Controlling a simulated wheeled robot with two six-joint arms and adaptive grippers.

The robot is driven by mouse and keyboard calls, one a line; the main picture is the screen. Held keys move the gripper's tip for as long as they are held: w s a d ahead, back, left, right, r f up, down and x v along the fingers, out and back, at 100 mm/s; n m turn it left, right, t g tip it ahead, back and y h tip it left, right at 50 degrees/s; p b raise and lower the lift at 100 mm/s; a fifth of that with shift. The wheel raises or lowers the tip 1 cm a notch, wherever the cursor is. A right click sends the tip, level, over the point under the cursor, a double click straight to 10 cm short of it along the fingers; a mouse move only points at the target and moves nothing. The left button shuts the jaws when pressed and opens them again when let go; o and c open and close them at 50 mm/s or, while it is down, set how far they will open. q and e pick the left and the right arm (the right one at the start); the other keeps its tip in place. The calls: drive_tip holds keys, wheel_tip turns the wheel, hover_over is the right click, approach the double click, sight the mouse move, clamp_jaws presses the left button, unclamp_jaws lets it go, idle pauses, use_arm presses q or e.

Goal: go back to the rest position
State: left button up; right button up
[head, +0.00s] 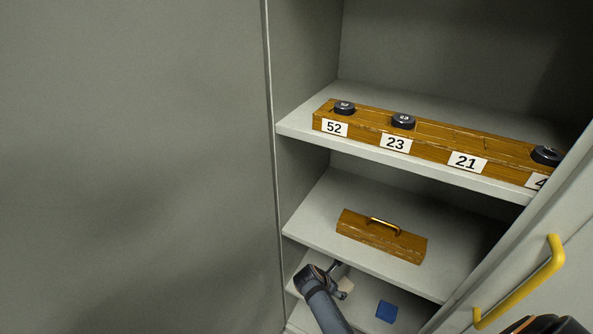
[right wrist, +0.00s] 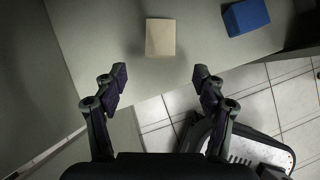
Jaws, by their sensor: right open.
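My left gripper is not in view.
A wooden rack (head: 440,135) with number labels and several black discs stands on the upper shelf (head: 290,125). A wooden block with a handle (head: 380,240) sits on the middle shelf (head: 310,215). A door with a yellow handle (head: 520,290) is at right.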

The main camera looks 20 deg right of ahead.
drive_tip(key=s+a+f+m+y+p, duration=0.25)
drive_tip(key=s+f+m, duration=0.25)
drive_tip(key=s+f, duration=0.35)
drive_tip(key=s+f+m+y+p, duration=0.1)
drive_tip(key=s+f+m, duration=0.2)
drive_tip(key=s+m, duration=0.2)
drive_tip(key=s+d+f+m+y+p, duration=0.1)
drive_tip(key=s+m, duration=0.5)
drive_tip(key=s, duration=0.6)
drive_tip(key=s+f+m+g+y+p, duration=0.1)
drive_tip(key=s+f+m+p, duration=0.1)
drive_tip(key=s+f+m, duration=0.3)
drive_tip(key=s+f, duration=0.1)
drive_tip(key=s, duration=0.3)
drive_tip(key=shift+d, duration=0.15)
